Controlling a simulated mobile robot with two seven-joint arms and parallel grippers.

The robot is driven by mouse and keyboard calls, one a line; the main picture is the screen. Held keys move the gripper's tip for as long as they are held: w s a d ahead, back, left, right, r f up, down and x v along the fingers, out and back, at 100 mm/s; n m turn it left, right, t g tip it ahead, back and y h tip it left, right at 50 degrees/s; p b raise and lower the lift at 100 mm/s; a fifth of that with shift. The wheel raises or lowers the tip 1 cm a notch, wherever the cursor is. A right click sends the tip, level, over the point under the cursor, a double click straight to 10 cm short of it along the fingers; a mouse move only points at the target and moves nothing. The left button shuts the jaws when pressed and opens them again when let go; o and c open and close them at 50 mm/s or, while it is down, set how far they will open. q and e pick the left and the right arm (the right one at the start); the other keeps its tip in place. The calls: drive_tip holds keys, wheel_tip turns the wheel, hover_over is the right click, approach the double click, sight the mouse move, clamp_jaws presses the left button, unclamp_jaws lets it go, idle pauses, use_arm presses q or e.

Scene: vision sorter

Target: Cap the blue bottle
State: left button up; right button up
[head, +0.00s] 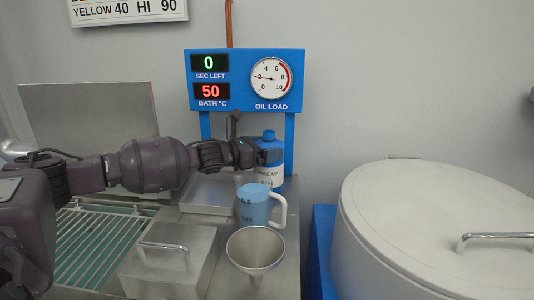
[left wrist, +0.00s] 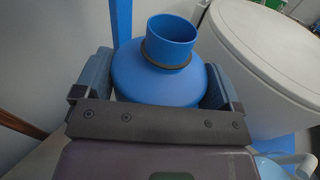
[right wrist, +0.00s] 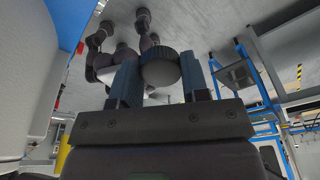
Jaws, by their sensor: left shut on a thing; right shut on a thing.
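The blue bottle (head: 269,180) stands upright at the back of the metal counter, with a white label on its front. In the left wrist view its round shoulder (left wrist: 150,88) and open, capless neck (left wrist: 172,40) show. My left gripper (head: 262,155) is shut on the bottle just below the neck, one finger on each side. My right gripper (right wrist: 160,80) shows only in the right wrist view. The right gripper and the cap are outside the head view, apart from the bottle.
A blue jug (head: 254,207) with a white handle stands in front of the bottle, and a metal funnel (head: 255,248) in front of that. A lidded metal box (head: 170,262) and wire rack (head: 90,240) are at left. A large white drum (head: 430,230) fills the right.

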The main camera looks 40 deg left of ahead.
use_arm(q)
drive_tip(key=shift+r, duration=0.25)
